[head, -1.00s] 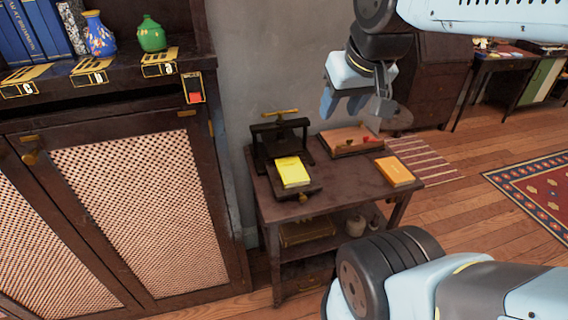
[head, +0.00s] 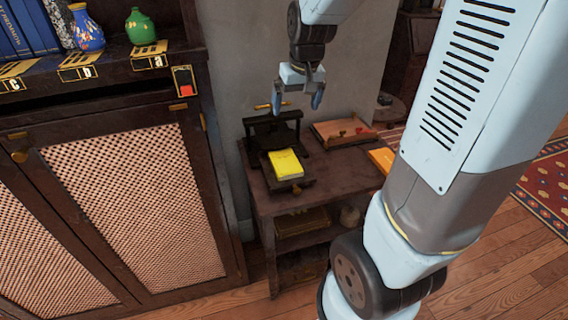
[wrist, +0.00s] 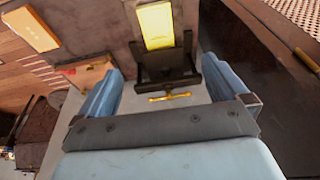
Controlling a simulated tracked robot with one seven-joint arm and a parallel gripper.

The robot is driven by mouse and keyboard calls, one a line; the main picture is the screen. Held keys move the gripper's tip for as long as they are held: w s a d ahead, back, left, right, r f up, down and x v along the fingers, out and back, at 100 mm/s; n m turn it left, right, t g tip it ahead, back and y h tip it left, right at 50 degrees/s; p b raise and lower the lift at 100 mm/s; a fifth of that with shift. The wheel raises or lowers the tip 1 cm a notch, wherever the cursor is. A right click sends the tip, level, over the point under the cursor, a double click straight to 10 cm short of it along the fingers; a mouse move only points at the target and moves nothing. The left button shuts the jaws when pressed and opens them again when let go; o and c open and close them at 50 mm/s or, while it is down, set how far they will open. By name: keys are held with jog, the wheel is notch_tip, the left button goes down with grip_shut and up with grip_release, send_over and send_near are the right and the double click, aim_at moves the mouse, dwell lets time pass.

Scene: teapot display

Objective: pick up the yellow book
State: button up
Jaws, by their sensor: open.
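The yellow book (head: 285,164) lies on the dark press (head: 272,136) at the left end of the small wooden table (head: 330,178). The yellow book also shows in the wrist view (wrist: 155,25), at the top between the two fingers. My gripper (head: 298,104) is open and empty, above the table and over the back part of the press. In the wrist view my gripper (wrist: 158,85) has its two blue fingers spread wide, apart from the book.
An orange book (head: 381,159) lies on the table's right side, partly hidden by my arm. A wooden box (head: 343,132) with small red items stands at the table's back. The cabinet (head: 130,200) is close at left, with a blue vase (head: 88,30) and a green vase (head: 140,27).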

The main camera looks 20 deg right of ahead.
jog(key=g, duration=0.2)
send_near(285, 161)
jog(key=shift+w+a+f, duration=0.1)
jog(key=shift+w+f, duration=0.05)
jog(key=shift+f, duration=2.05)
jog(key=shift+w+a+f, duration=0.1)
jog(key=shift+w+f, duration=0.1)
jog(key=shift+f, duration=2)
jog(key=c, duration=0.8)
jog(key=shift+d+r, duration=0.1)
